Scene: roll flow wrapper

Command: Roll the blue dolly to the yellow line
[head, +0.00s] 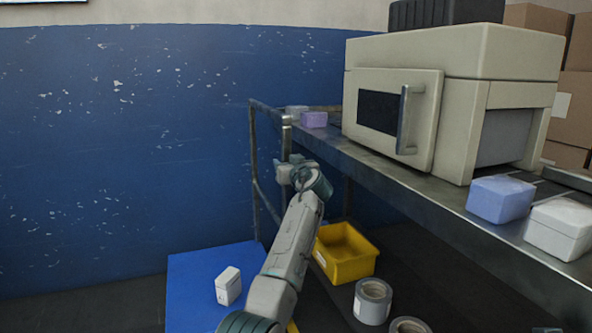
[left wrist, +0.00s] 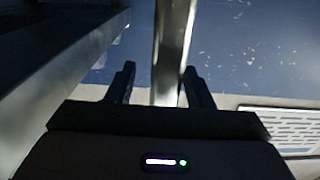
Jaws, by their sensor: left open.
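The blue dolly (head: 195,275) shows as a flat blue platform low at the left, partly hidden by my left arm. A grey metal frame (head: 254,165) of upright posts and bars rises by its far right corner; I cannot tell for sure that it is the dolly's handle. My left gripper (head: 287,168) is open at the frame's nearer post. In the left wrist view a shiny metal post (left wrist: 171,55) stands between the open fingers (left wrist: 158,85), without a clear grip. A yellow sliver (head: 292,327) shows beside my arm; I cannot tell if it is the yellow line.
A white box (head: 228,286) stands on the blue platform. A yellow bin (head: 346,252) and grey rolls (head: 372,301) are right of my arm, below the metal table (head: 420,190). The table carries a beige machine (head: 410,105) and several small boxes. The blue wall (head: 120,150) is behind.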

